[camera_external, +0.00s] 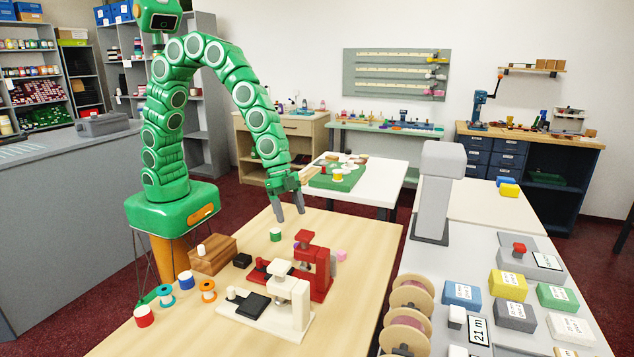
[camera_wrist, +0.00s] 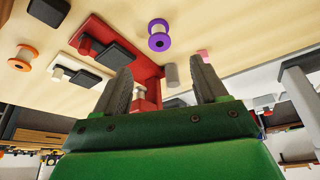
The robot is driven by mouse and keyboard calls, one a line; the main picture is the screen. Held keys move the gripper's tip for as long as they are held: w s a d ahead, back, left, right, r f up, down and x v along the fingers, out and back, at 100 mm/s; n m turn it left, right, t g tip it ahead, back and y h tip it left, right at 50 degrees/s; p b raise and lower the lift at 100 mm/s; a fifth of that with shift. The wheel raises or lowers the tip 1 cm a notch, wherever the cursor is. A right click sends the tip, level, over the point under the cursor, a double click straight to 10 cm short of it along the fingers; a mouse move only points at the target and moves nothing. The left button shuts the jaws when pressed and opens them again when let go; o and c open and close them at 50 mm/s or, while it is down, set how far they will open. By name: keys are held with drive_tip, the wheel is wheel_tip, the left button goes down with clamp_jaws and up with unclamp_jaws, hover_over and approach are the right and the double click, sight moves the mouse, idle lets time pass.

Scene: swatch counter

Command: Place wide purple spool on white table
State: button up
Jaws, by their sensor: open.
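The purple spool (camera_wrist: 159,35) stands on the wooden table in the wrist view, beyond my fingertips and near the red machine. My gripper (camera_external: 290,218) is open and empty, pointing down above the far part of the wooden table (camera_external: 350,235). Its two fingers (camera_wrist: 160,75) are spread apart in the wrist view, with the spool outside them. The white table (camera_external: 385,187) stands behind the wooden table.
A red machine (camera_external: 318,268) and a white machine (camera_external: 295,305) stand on the wooden table. A green spool (camera_external: 276,235), an orange spool (camera_external: 208,290) and a wooden block (camera_external: 213,256) are also there. A grey post (camera_external: 437,195) rises at the right.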

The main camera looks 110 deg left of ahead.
drive_tip(key=w+f+n, duration=0.1)
drive_tip(key=n, duration=0.1)
drive_tip(key=w+n+g+y, duration=0.1)
drive_tip(key=n, duration=0.1)
drive_tip(key=d+f+n+g, duration=0.1)
drive_tip(key=shift+w+f+n+y, duration=0.3)
drive_tip(key=shift+w+n+y, duration=0.1)
drive_tip(key=shift+w+d+f+n+g, duration=0.15)
drive_tip(key=shift+d+f+n+g, duration=0.25)
drive_tip(key=shift+n, duration=0.4)
drive_tip(key=shift+w+d+f, duration=0.1)
drive_tip(key=shift+w+f, duration=0.05)
drive_tip(key=shift+f, duration=1.15)
drive_tip(key=shift+w+f, duration=0.2)
drive_tip(key=shift+f, duration=1.1)
drive_tip(key=shift+w+d+f, duration=0.1)
drive_tip(key=shift+w+f, duration=0.05)
drive_tip(key=shift+f, duration=1.15)
drive_tip(key=shift+c, duration=0.3)
drive_tip(key=c, duration=1.1)
drive_tip(key=shift+c, duration=0.2)
drive_tip(key=shift+r, duration=0.15)
